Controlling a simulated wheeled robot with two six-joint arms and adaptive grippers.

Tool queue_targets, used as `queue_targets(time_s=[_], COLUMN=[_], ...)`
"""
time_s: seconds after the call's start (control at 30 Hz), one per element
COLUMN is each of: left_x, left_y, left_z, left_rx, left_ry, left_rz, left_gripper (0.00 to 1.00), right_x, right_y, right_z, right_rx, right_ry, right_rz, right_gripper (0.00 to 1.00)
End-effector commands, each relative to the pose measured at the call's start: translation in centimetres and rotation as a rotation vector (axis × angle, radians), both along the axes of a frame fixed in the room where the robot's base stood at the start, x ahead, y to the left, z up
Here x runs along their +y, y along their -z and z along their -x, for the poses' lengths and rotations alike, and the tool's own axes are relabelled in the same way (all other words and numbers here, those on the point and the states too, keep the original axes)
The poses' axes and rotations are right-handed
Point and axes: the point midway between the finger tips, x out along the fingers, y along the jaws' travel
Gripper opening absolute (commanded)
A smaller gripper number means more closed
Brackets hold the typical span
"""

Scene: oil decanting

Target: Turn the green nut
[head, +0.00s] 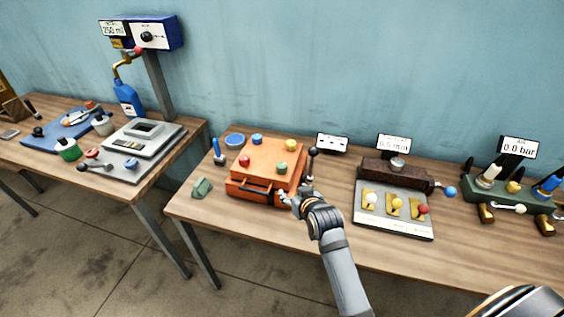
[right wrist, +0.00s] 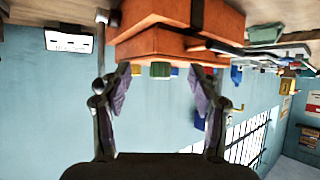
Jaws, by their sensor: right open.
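The green nut (head: 282,168) sits on top of the orange box (head: 262,186), near its front right corner. In the right wrist view, which is upside down, the green nut (right wrist: 160,69) shows small against the box, between the fingers in the picture. My right gripper (head: 290,199) is at the front right edge of the box, a little below and in front of the nut. Its fingers (right wrist: 159,82) are spread apart with nothing held between them. The nut stands apart from both fingers as far as I can see. My left gripper is not in view.
The box also carries red (head: 244,160), blue (head: 256,139) and yellow (head: 291,145) knobs. A black lever (head: 312,160) stands just right of the box. A plate with coloured levers (head: 394,212) lies further right. Bare table (head: 338,190) lies between them.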

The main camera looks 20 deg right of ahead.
Motion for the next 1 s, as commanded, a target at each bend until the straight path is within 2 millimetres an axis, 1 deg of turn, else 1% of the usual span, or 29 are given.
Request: queue_targets(time_s=[0.03, 0.1, 0.17, 0.23, 0.37, 0.47, 0.7, 0.8, 0.9, 1.0], left_x=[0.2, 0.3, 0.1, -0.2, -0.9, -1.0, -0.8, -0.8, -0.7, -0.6], left_y=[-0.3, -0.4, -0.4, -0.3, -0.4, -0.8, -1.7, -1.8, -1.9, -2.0], left_z=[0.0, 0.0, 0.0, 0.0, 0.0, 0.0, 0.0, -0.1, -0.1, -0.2], left_rx=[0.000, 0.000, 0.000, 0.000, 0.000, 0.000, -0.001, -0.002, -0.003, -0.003], left_ry=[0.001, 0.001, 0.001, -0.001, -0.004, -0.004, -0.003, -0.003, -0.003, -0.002], left_rz=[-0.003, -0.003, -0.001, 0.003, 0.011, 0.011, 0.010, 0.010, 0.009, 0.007], left_gripper=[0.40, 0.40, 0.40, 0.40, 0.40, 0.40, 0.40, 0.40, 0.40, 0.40], right_x=[0.4, 0.7, 0.9, 0.9, 0.9, 0.9, 0.8, 0.8, 0.8, 0.8], right_y=[-1.7, -3.3, -4.0, -4.2, -3.9, -3.4, -1.5, -0.8, -0.4, -0.2], right_z=[-1.4, -2.7, -3.3, -3.5, -4.1, -5.5, -10.2, -11.6, -12.5, -12.9], right_rx=[-0.054, -0.111, -0.139, -0.147, -0.145, -0.144, -0.143, -0.143, -0.143, -0.143], right_ry=[0.002, 0.003, 0.004, 0.003, 0.003, 0.003, 0.003, 0.004, 0.004, 0.004], right_rz=[-0.007, -0.012, -0.014, -0.014, -0.013, -0.013, -0.013, -0.014, -0.013, -0.013], right_gripper=[0.61, 0.61, 0.61, 0.61, 0.61, 0.61, 0.61, 0.61, 0.61, 0.61])
